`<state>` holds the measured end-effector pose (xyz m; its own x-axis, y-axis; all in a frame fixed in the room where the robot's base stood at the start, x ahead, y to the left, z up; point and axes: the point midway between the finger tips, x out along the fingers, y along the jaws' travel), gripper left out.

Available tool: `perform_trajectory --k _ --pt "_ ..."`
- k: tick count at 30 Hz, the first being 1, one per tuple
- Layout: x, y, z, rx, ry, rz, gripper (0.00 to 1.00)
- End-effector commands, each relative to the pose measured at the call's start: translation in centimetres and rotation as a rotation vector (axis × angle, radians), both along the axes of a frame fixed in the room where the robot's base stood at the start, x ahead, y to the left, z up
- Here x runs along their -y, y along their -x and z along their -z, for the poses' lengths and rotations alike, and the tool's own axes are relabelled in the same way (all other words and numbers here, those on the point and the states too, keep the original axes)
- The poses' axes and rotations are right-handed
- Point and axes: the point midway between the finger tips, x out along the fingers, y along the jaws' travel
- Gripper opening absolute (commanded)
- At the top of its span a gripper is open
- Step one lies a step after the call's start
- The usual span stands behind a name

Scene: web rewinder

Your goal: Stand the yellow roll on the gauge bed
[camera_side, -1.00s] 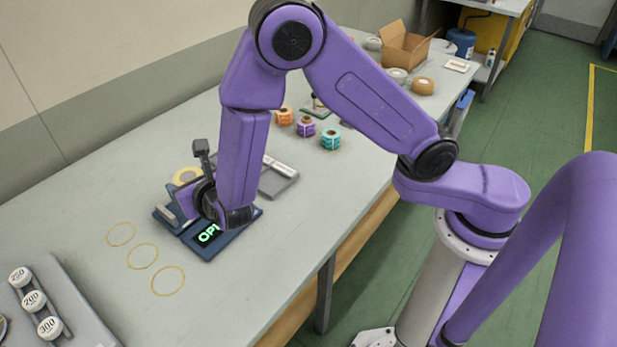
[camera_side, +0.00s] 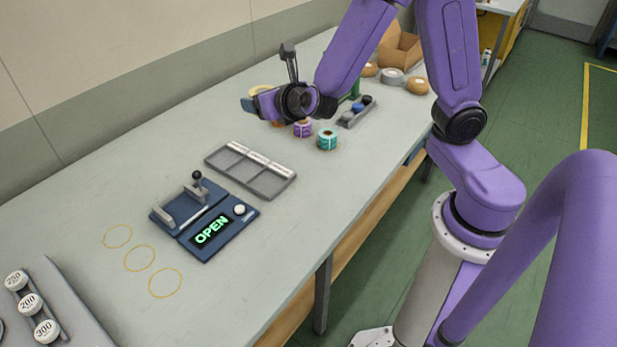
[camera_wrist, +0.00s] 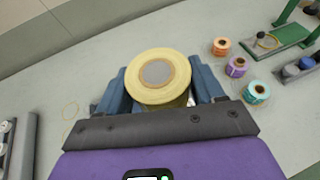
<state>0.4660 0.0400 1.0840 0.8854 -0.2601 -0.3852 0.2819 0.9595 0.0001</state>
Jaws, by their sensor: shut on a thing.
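The pale yellow roll (camera_wrist: 174,57) with a grey core is between the two blue fingers of my gripper (camera_wrist: 160,88) in the wrist view. My gripper is shut on it. In the side view my gripper (camera_side: 262,103) is raised over the back part of the bench, and only the roll's upper edge (camera_side: 259,90) shows behind it. The blue gauge (camera_side: 178,228) stands farther forward on the bench, with grey jaw blocks, a black-knobbed lever, a white button and a green display reading OPEN. Its bed has no roll on it.
A grey sectioned tray (camera_side: 268,183) lies between gauge and gripper. Purple (camera_side: 303,129) and teal (camera_side: 327,140) rolls stand right of my gripper; an orange roll (camera_wrist: 221,46) shows in the wrist view. Yellow rings (camera_side: 139,258) mark the bench left of the gauge, near a weight rack (camera_side: 68,290).

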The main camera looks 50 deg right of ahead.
Motion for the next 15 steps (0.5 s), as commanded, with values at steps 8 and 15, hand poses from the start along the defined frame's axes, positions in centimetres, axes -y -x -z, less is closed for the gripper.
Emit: perform_trajectory --k 8,15 --pt "3.5 2.2 -1.4 0.003 0.000 0.013 0.35" --pt "4.6 2.2 -0.6 -0.002 0.005 0.043 0.35"
